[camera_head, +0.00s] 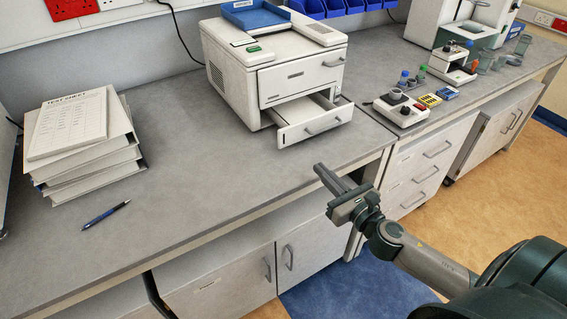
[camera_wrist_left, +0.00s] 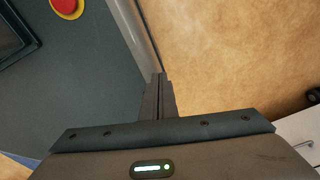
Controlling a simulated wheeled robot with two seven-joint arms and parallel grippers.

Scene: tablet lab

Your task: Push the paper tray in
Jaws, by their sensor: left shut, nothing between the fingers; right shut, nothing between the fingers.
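The paper tray (camera_head: 313,121) is a white drawer with a grey handle, pulled out from the lower front of the white printer (camera_head: 275,65) on the grey bench. My right gripper (camera_head: 326,174) is shut and empty, in front of the bench edge, below and slightly right of the tray in the head view. It is apart from the tray. My left gripper (camera_wrist_left: 160,84) shows only in the left wrist view, its fingers shut with nothing between them, above the tan floor and beside a dark grey surface.
A stack of binders with papers (camera_head: 82,140) and a blue pen (camera_head: 106,214) lie on the bench (camera_head: 190,170) at left. A small white device (camera_head: 402,108) and a microscope (camera_head: 453,62) stand right of the printer. The bench before the tray is clear. Cabinets (camera_head: 300,250) are below.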

